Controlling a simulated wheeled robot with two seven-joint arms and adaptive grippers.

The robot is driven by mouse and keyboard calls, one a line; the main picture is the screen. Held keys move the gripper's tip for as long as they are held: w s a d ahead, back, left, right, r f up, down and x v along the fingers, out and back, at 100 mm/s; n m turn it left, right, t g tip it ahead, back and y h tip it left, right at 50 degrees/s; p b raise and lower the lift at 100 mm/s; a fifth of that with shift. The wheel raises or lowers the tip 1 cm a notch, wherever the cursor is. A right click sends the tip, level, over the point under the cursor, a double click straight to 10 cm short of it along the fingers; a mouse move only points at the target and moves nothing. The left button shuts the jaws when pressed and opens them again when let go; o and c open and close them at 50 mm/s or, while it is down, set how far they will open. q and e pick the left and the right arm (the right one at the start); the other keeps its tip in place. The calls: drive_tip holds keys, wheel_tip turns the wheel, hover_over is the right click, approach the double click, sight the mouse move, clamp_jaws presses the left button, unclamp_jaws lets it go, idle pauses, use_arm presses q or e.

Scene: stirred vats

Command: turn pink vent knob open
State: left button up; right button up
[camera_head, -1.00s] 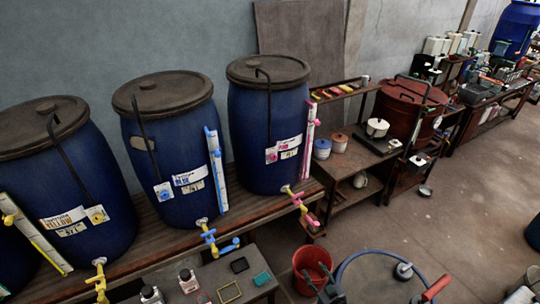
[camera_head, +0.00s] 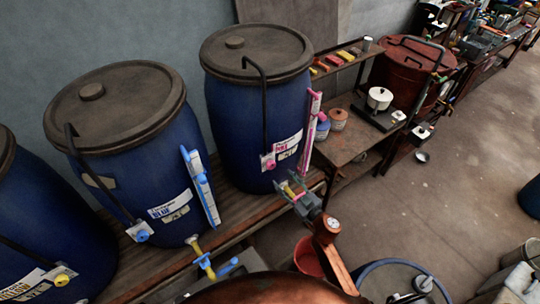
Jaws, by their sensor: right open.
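The pink-labelled blue barrel (camera_head: 235,125) stands on a wooden bench. A small pink knob (camera_head: 269,163) sits low on its front, at the bottom end of a black bent rod from the lid, left of the white label. A pink gauge strip (camera_head: 310,125) runs up the barrel's right side. My right gripper (camera_head: 293,191) is open, below and right of the pink knob and apart from it. It is in front of the barrel's yellow and pink bottom tap, hiding most of it. My left gripper is not in view.
A blue-marked barrel (camera_head: 125,145) with a blue gauge and tap stands to the left. A shelf table (camera_head: 345,140) with pots and a dark red vat (camera_head: 405,75) stand to the right. A red bucket (camera_head: 307,257) is below my right gripper. Floor at right is mostly clear.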

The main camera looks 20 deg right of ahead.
sight(273, 167)
drive_tip(key=x, duration=0.6)
drive_tip(key=shift+w+r, duration=0.2)
drive_tip(key=shift+w, duration=0.05)
drive_tip(key=shift+w+a, duration=0.2)
drive_tip(key=shift+w, duration=0.15)
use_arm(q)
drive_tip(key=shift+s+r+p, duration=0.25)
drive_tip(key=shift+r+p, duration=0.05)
use_arm(e)
drive_tip(key=shift+w+a, duration=0.1)
drive_tip(key=shift+w, duration=0.1)
drive_tip(key=shift+c, duration=0.4)
drive_tip(key=c, duration=1.1)
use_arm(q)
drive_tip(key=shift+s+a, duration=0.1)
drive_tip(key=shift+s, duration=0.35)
